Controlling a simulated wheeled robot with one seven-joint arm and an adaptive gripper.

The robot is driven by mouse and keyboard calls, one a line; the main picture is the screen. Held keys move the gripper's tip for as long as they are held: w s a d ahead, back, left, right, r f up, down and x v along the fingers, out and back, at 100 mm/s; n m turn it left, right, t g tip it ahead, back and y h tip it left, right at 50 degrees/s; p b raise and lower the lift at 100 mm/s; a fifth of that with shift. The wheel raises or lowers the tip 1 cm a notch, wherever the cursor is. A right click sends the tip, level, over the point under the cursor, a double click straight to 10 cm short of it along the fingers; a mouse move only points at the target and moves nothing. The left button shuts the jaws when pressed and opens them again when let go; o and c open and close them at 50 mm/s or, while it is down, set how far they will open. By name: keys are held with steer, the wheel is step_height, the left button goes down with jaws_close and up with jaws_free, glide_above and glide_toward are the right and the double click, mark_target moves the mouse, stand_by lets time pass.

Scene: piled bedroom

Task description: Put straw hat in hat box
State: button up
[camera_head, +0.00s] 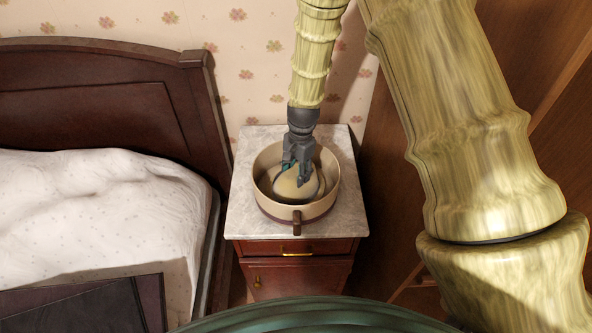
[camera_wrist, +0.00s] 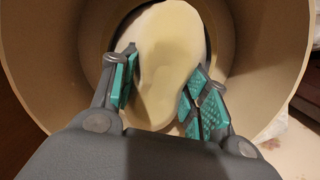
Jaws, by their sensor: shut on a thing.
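The straw hat (camera_head: 291,186) is pale cream with a dark edge or band, and it sits low inside the round hat box (camera_head: 299,214). The box is beige inside, has a brown lower band and a tab at the front, and stands open on the nightstand. My gripper (camera_head: 304,180) reaches down into the box from above and is shut on the hat. In the wrist view the hat's rounded pale crown (camera_wrist: 168,60) lies between my teal finger pads (camera_wrist: 160,95), with the box wall around it. Whether the hat touches the box floor cannot be told.
The nightstand's marble top (camera_head: 246,218) is clear around the box. A bed (camera_head: 100,210) with a dark wooden headboard stands to the left. A wooden wardrobe-like panel (camera_head: 390,190) is close on the right. The papered wall (camera_head: 262,60) is behind.

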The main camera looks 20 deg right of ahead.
steer(key=shift+f, duration=0.1)
steer(key=o, duration=1.3)
steer(key=shift+o, duration=0.2)
step_height(320, 180, up, 12)
steer(key=d+b, duration=0.1)
steer(key=b, duration=0.3)
steer(key=shift+w+d+b, duration=0.15)
steer(key=shift+w+b, duration=0.15)
